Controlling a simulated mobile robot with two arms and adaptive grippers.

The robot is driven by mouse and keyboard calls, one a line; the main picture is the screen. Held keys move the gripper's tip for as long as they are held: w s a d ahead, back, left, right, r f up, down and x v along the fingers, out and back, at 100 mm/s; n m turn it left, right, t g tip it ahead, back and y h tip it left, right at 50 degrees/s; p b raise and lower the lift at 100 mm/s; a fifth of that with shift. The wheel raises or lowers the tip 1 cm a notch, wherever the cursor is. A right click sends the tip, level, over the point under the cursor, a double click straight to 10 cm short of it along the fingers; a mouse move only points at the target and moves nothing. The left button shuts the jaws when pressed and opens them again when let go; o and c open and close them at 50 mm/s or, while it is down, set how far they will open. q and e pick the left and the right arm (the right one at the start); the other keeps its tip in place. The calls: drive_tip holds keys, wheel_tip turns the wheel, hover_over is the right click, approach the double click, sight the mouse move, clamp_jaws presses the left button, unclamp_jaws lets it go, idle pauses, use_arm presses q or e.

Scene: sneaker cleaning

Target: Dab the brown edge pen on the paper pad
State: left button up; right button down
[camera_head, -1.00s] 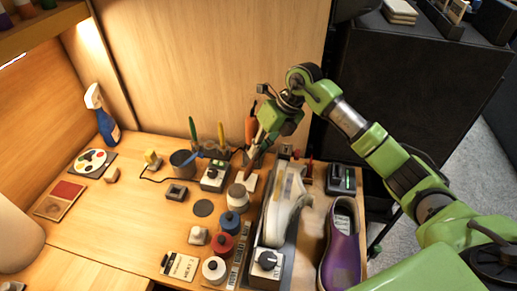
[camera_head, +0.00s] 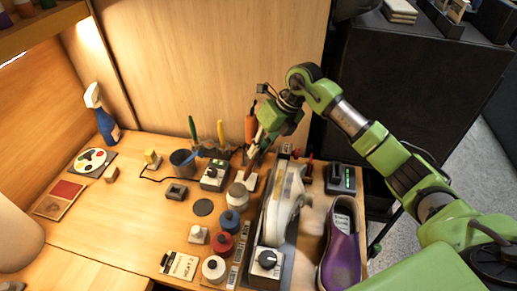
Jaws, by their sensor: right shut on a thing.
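My right gripper (camera_head: 254,158) reaches in from the right and points down over the back middle of the bench. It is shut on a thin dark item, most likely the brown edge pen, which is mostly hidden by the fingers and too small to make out. A small white pad (camera_head: 251,183), which looks like the paper pad, lies just below the fingertips. I cannot tell whether the pen tip touches it. My left gripper is not in view.
A white sneaker (camera_head: 284,205) on a dark stand is close to the right of the pad, with a purple shoe (camera_head: 341,245) beyond.

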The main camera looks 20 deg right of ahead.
drive_tip(key=shift+f, duration=0.1)
drive_tip(key=shift+r+p, duration=2.35)
drive_tip(key=shift+r, duration=1.2)
